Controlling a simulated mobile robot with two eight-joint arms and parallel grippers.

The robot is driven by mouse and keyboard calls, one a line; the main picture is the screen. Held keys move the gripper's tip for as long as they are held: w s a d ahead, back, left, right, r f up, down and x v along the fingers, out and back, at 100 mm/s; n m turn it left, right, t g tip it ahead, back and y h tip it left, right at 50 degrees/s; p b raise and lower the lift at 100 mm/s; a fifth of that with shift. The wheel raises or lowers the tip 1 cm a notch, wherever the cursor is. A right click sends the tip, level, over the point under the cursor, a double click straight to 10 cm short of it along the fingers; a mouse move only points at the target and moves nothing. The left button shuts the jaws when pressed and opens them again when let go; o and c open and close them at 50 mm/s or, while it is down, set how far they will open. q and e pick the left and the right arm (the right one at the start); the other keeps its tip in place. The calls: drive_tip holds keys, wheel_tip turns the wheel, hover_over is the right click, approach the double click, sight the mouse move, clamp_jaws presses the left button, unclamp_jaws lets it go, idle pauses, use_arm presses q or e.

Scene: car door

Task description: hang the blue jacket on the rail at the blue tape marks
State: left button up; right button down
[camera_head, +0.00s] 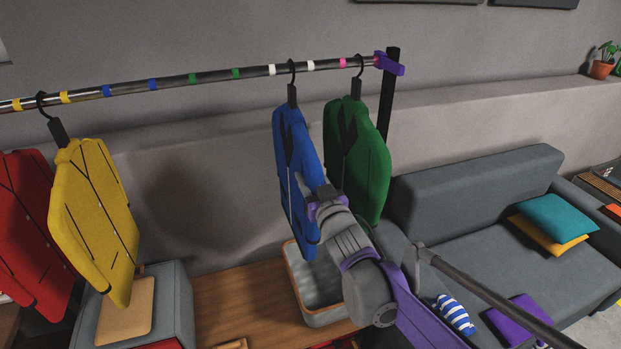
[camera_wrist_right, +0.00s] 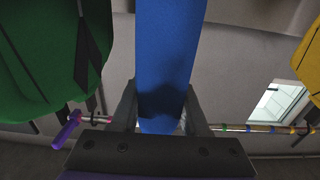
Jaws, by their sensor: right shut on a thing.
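The blue jacket (camera_head: 290,150) is on a black hanger whose hook (camera_head: 291,70) appears to be at the rail (camera_head: 220,78), between two white tape marks. My right gripper (camera_head: 322,197) is at the jacket's right edge, shut on it. The right wrist view shows the blue jacket (camera_wrist_right: 165,50) between the two fingers (camera_wrist_right: 161,100). The two blue tape marks are farther left, one left mark (camera_head: 106,91) and one right mark (camera_head: 152,84), with no hanger between them. My left gripper is not in view.
A green jacket (camera_head: 365,160) hangs close on the right, near the purple rail end (camera_head: 389,64). A yellow jacket (camera_head: 92,215) hangs at the yellow marks, with a red jacket (camera_head: 30,225) left of it. Rail between yellow and blue jackets is free. A grey bin (camera_head: 308,300) stands below.

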drive_tip(key=shift+r, duration=0.3)
drive_tip(key=shift+f, duration=0.35)
drive_tip(key=shift+c, duration=1.6)
unclamp_jaws()
